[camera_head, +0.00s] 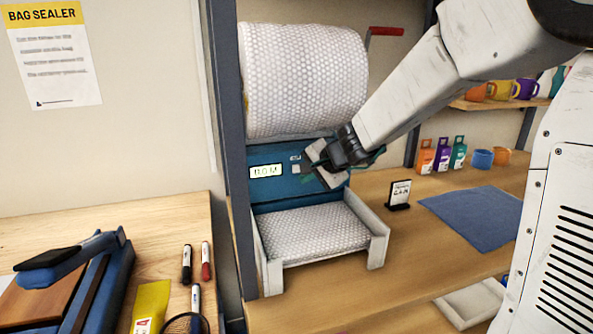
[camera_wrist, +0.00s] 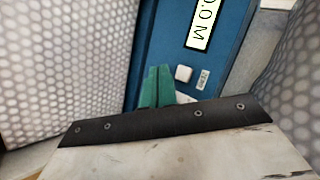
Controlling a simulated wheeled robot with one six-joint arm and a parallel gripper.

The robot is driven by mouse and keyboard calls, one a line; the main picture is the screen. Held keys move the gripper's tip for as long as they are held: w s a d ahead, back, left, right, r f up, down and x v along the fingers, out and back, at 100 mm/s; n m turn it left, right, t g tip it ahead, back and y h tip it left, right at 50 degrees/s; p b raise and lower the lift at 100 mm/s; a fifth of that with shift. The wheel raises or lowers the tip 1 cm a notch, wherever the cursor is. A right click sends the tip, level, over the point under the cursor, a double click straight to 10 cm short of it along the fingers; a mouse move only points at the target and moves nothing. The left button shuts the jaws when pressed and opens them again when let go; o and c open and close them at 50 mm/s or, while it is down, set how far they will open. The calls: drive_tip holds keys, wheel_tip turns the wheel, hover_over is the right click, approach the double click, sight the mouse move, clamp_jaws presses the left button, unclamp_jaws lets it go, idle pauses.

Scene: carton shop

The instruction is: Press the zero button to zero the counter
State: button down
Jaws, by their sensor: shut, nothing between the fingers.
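The blue counter panel (camera_head: 265,189) sits below a bubble-wrap roll. Its display (camera_head: 267,171) also shows in the wrist view (camera_wrist: 206,20), partly cut off; the visible part reads "0.0 M". The small white zero button (camera_head: 296,169) is right of the display in the head view. In the wrist view the button (camera_wrist: 183,73) stands beside a small label (camera_wrist: 203,79). My gripper (camera_head: 307,180) is in front of the panel, its green fingers (camera_wrist: 158,74) shut and empty. The fingertips appear just left of the button in the wrist view; I cannot tell whether they touch the panel.
The bubble-wrap roll (camera_head: 305,80) hangs above the panel. A white tray (camera_head: 377,245) with bubble wrap lies below it. A dark upright post (camera_head: 235,130) stands at the left. A small sign (camera_head: 399,195) and blue mat (camera_head: 475,216) are on the bench to the right.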

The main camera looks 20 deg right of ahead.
drive_tip(key=s, duration=0.2)
drive_tip(key=shift+s, duration=0.3)
drive_tip(key=shift+a, duration=0.1)
idle(0.5)
drive_tip(key=s+a+f+n+g+y, duration=0.1)
drive_tip(key=s+a+n+g, duration=0.15)
drive_tip(key=s, duration=0.55)
drive_tip(key=s+a+n+g+y, duration=0.15)
drive_tip(key=s+n+g, duration=0.25)
drive_tip(key=s, duration=0.5)
drive_tip(key=s+d+r+n+h, duration=0.1)
drive_tip(key=s+d+n+h, duration=0.1)
drive_tip(key=s, duration=0.7)
drive_tip(key=s+d+r+n+g+h, duration=0.1)
drive_tip(key=s+d+h, duration=0.3)
drive_tip(key=s, duration=0.6)
drive_tip(key=shift+d+r+n, duration=0.3)
drive_tip(key=shift+r+n, duration=0.3)
drive_tip(key=shift+n, duration=0.15)
